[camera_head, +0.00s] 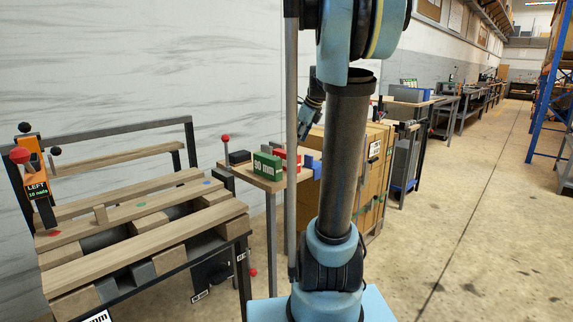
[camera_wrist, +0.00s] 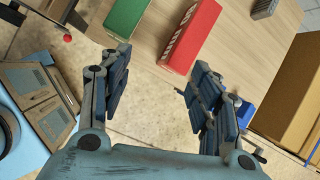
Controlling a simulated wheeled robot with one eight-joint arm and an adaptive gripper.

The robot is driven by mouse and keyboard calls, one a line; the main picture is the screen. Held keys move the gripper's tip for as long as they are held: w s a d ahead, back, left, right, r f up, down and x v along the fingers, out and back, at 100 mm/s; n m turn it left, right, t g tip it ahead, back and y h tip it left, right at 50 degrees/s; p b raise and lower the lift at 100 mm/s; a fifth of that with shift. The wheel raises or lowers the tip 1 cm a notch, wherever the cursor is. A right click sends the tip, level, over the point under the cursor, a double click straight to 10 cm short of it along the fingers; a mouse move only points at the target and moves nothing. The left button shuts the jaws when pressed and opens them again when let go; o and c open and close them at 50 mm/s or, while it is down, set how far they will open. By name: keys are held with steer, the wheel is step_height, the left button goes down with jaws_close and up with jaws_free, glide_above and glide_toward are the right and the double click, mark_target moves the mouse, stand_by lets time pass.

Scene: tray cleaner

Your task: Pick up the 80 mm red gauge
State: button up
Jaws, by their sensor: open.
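The red gauge (camera_wrist: 190,37) is a long red block with pale lettering along one side. The fingers are apart from the block. In the head view my gripper is small beside my arm, above the table.
A green block (camera_head: 268,167) marked 90 mm lies left of the red one, with a gap between them. A black block (camera_head: 239,157) and a blue piece (camera_head: 313,165) are also at the table (camera_head: 262,183). A red-knobbed lever (camera_head: 225,138) rises at its left. Cardboard boxes (camera_head: 345,160) stand at right.

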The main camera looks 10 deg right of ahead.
mark_target(284, 158)
steer(key=w+d+r+m, duration=0.1)
steer(key=w+d+m, duration=0.1)
steer(key=w+m, duration=0.3)
steer(key=shift+n, duration=0.5)
steer(key=x, duration=0.8)
steer(key=w+x, duration=0.1)
steer(key=x, duration=0.3)
steer(key=shift+w+a+r, duration=0.1)
steer(key=shift+a+r, duration=0.1)
steer(key=shift+r, duration=0.1)
steer(key=x, duration=0.2)
steer(key=a+x, duration=0.1)
steer(key=shift+w+f, duration=0.15)
steer(key=shift+f, duration=0.1)
steer(key=shift+w+a+f, duration=0.2)
steer(key=shift+a+f, duration=0.05)
steer(key=shift+f, duration=0.35)
steer(key=shift+f, duration=0.15)
steer(key=shift+c, duration=0.6)
steer(key=c, duration=1.2)
